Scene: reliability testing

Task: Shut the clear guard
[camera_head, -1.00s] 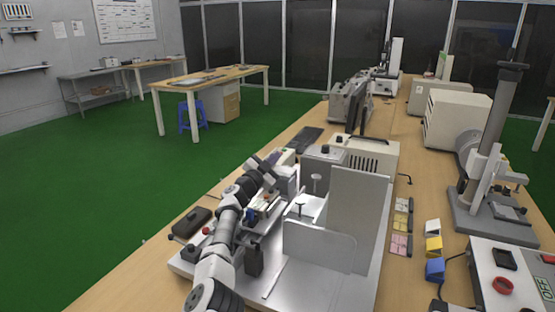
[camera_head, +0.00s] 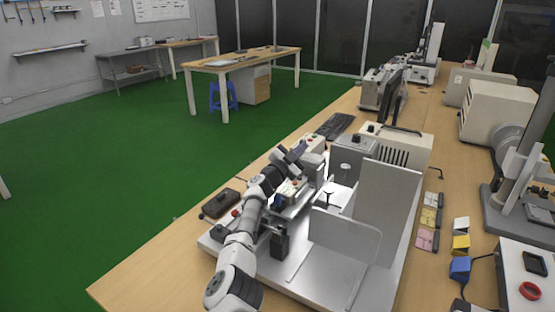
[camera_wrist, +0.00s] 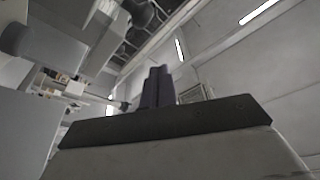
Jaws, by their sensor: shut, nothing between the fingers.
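The clear guard (camera_head: 345,238) looks like a see-through panel with a rounded corner. It stands upright on the front of a metal test machine (camera_head: 300,272), before a taller opaque grey panel (camera_head: 388,210). My gripper (camera_head: 299,149) is at the far left side of the machine, near a small control box with buttons, beyond the guard and apart from it. In the wrist view the two dark fingers (camera_wrist: 158,86) are together, with nothing between them. The guard cannot be made out in the wrist view.
A dark box (camera_head: 220,204) lies left of my arm. Pink and yellow blocks (camera_head: 428,220) and a blue block (camera_head: 459,268) lie right of the machine. A keyboard (camera_head: 335,126) and a monitor stand behind. Open green floor lies left of the bench.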

